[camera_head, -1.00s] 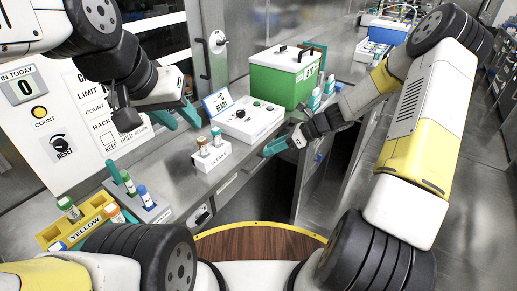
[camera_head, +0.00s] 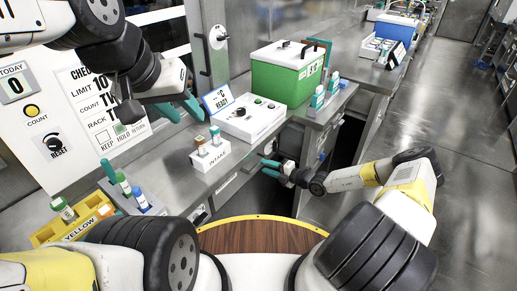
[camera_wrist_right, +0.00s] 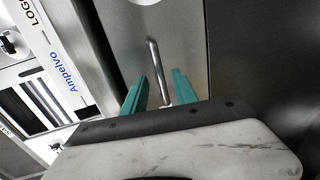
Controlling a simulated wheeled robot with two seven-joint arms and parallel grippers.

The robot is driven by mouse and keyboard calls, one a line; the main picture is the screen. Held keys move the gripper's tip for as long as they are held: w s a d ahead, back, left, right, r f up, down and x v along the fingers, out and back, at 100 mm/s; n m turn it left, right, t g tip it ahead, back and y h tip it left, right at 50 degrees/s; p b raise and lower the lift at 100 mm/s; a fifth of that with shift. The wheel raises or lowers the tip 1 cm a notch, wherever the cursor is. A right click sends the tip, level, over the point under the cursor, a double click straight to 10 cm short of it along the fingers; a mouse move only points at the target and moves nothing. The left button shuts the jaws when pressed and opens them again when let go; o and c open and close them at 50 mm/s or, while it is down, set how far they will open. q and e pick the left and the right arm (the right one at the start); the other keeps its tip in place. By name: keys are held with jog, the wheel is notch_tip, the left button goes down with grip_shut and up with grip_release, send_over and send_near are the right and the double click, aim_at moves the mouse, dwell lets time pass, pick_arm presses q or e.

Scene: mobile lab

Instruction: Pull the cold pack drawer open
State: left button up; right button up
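In the right wrist view a metal bar handle (camera_wrist_right: 154,62) stands on a plain grey metal front (camera_wrist_right: 183,35). No label naming the cold pack drawer is readable on it. My right gripper (camera_wrist_right: 158,92) is open, with one teal finger on each side of the handle's near end; I cannot tell whether either touches it. In the head view my right gripper (camera_head: 268,168) is low at the counter front, and the handle cannot be made out there. My left gripper (camera_head: 182,110) is open and empty above the counter at the left.
On the counter are a green cold box (camera_head: 280,82), a white READY panel (camera_head: 245,122), an INTAKE tube block (camera_head: 210,155) and a yellow rack (camera_head: 75,226). The floor (camera_head: 440,110) at right is open.

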aim_at(259, 164)
jog(key=x, duration=0.4)
jog(key=shift+w+a+f, duration=0.1)
jog(key=shift+w+a, duration=0.15)
jog(key=shift+a, duration=0.05)
jog(key=shift+c, duration=0.2)
grip_shut()
dwell(1.0)
